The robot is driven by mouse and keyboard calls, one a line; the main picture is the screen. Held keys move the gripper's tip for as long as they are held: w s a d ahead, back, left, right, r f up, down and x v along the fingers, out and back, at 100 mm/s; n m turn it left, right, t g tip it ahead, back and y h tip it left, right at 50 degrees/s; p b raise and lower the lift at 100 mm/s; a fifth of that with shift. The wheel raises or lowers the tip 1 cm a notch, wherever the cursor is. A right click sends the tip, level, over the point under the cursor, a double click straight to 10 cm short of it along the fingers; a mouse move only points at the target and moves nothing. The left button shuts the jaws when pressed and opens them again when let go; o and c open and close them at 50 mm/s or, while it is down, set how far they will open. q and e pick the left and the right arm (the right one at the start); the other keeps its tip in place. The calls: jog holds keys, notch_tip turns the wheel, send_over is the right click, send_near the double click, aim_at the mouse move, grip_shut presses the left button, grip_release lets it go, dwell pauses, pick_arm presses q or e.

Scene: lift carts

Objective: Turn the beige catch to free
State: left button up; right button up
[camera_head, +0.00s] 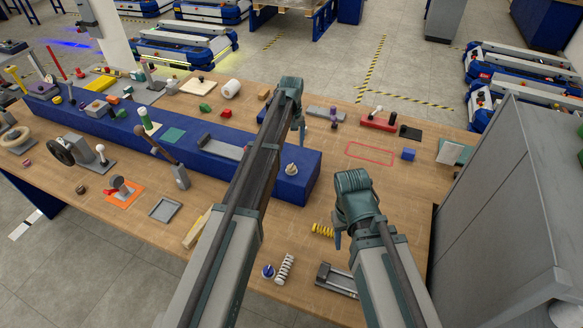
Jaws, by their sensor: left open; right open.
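A small beige knob-like piece (292,169) stands on the right end of the long blue beam (260,180); it looks like the beige catch, but it is too small to tell which way it is turned. My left gripper (302,125) is open, beyond this piece and apart from it, with nothing seen between its fingers. My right gripper (340,238) is open and empty over the table's near right part, to the right of the beige piece and nearer. My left arm covers part of the blue beam.
The wooden table (400,195) carries a yellow spring (323,230), a white spring (285,268), a grey metal fixture (336,280) and a lever (180,175). A tall grey cabinet (510,190) bounds the right.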

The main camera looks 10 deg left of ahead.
aim_at(291, 166)
pick_arm(q)
notch_tip(291, 166, down, 12)
jog(key=b, duration=1.1)
jog(key=shift+r, duration=0.15)
grip_shut()
